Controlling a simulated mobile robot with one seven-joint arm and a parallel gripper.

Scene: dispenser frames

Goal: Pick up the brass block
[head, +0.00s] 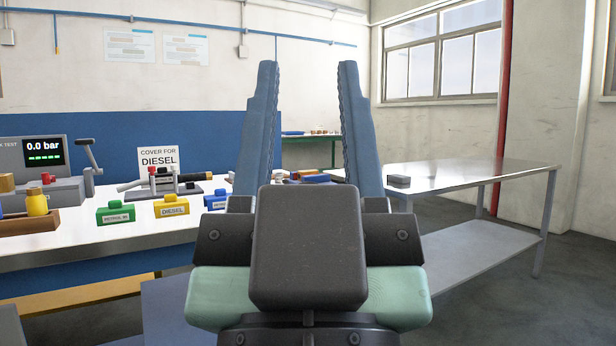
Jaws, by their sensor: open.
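My gripper (308,66) is in the middle of the head view, pointing away and up, with its two blue fingers wide apart. Nothing is held between them. I cannot clearly make out the brass block. A brass-coloured piece (7,183) shows at the far left edge beside the pressure tester, partly cut off, and I cannot tell if it is the block. My gripper is well to the right of it. A small grey block (398,181) lies on the metal table at right.
The metal table (470,172) at right is mostly bare. My gripper hides the middle.

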